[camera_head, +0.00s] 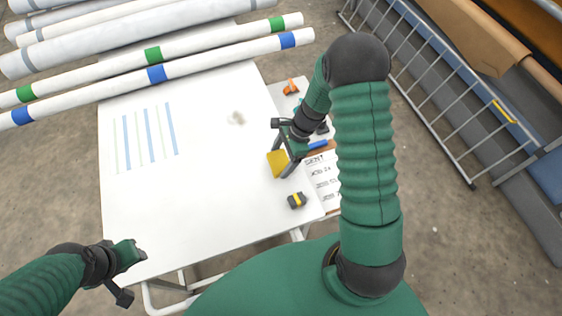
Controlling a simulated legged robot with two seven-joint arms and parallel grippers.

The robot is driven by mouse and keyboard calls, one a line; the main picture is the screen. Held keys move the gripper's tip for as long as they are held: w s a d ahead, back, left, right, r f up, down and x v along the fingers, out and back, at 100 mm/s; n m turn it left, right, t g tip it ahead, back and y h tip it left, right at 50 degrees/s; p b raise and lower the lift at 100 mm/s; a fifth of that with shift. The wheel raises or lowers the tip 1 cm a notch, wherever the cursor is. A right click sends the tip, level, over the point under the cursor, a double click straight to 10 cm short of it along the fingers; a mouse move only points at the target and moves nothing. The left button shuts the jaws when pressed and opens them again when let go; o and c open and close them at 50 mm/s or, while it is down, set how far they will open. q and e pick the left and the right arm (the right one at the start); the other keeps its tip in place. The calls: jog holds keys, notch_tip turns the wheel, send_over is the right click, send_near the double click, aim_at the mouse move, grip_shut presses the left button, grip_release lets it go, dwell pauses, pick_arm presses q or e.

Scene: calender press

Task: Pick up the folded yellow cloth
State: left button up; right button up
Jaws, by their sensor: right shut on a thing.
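The folded yellow cloth (275,164) is at the right part of the white table, under my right gripper (287,166). My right gripper is shut on the cloth, and its fingers hide part of it. I cannot tell whether the cloth touches the table. My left gripper (138,254) is over the table's front left corner, away from the cloth. Its fingers are too small and turned to show whether they are open.
White rollers (170,70) with green and blue bands span the table's back. A black and yellow tape measure (297,200) and a clipboard with a written sheet (322,178) lie close to my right gripper. The white table (190,220) is clear at front centre.

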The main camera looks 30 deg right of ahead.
jog(key=s+a, duration=0.2)
jog(key=s, duration=0.1)
jog(key=s+a+r+b, duration=0.1)
jog(key=s+a, duration=0.1)
jog(key=s, duration=0.2)
jog(key=s+a+b, duration=0.1)
jog(key=s+a, duration=0.1)
jog(key=s, duration=0.2)
jog(key=shift+s+r, duration=0.15)
jog(key=shift+r, duration=0.15)
jog(key=shift+s+a+r+p, duration=0.3)
jog(key=shift+s+p, duration=0.15)
jog(key=shift+p, duration=0.1)
jog(key=shift+s+a+r+p, duration=0.2)
jog(key=shift+s+a+p, duration=0.05)
jog(key=shift+s+p, duration=0.25)
jog(key=shift+s+a+f+p, duration=0.1)
jog(key=shift+s+a+p, duration=0.05)
jog(key=shift+s+p, duration=0.25)
jog(key=shift+s+f, duration=0.1)
jog(key=o, duration=0.7)
jog(key=shift+a, duration=0.1)
jog(key=c, duration=0.5)
jog(key=shift+c, duration=0.2)
